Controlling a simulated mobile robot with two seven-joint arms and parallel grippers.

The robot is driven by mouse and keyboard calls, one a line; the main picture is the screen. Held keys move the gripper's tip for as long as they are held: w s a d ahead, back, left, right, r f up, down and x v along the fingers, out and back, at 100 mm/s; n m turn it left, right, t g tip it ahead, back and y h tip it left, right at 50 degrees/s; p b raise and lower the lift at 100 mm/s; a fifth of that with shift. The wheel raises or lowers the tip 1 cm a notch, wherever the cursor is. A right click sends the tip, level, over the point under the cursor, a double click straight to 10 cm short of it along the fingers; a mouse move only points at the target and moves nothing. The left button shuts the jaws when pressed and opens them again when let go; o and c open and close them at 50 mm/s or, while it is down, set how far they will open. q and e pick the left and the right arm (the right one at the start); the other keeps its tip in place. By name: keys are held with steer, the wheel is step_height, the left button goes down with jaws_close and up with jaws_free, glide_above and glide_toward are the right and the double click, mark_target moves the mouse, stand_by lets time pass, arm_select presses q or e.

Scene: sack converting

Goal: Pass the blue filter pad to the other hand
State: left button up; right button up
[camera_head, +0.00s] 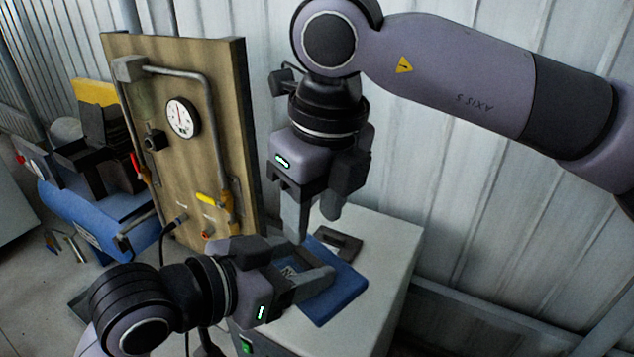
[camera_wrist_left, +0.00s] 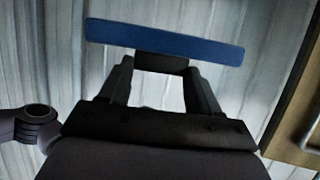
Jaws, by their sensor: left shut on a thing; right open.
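The blue filter pad (camera_head: 345,294) is a flat blue slab with a dark block (camera_wrist_left: 160,64) on its near side in the left wrist view. My left gripper (camera_head: 320,268) is shut on the pad, with the dark block between its fingertips. In the left wrist view the pad (camera_wrist_left: 165,41) appears nearly edge-on across the tips of the left gripper (camera_wrist_left: 160,72). In the head view the fingers cover part of the pad. My right gripper (camera_head: 315,220) is open and empty, fingers pointing down, just above the pad in the picture; its exact distance is unclear.
A pale cabinet (camera_head: 392,262) stands beneath the grippers, with a dark flat item (camera_head: 337,241) showing beyond the pad. A wooden panel (camera_head: 222,110) with a gauge (camera_head: 182,117), pipes and valves stands behind left. A blue tank (camera_head: 88,222) is farther left. Corrugated wall lies behind.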

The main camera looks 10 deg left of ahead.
mark_target(308, 257)
steer(key=f, duration=0.5)
steer(key=a+f, duration=0.1)
steer(key=f, duration=0.1)
steer(key=shift+w+f, duration=0.3)
steer(key=shift+w, duration=0.05)
jaws_close()
arm_select(q)
steer(key=o, duration=1.1)
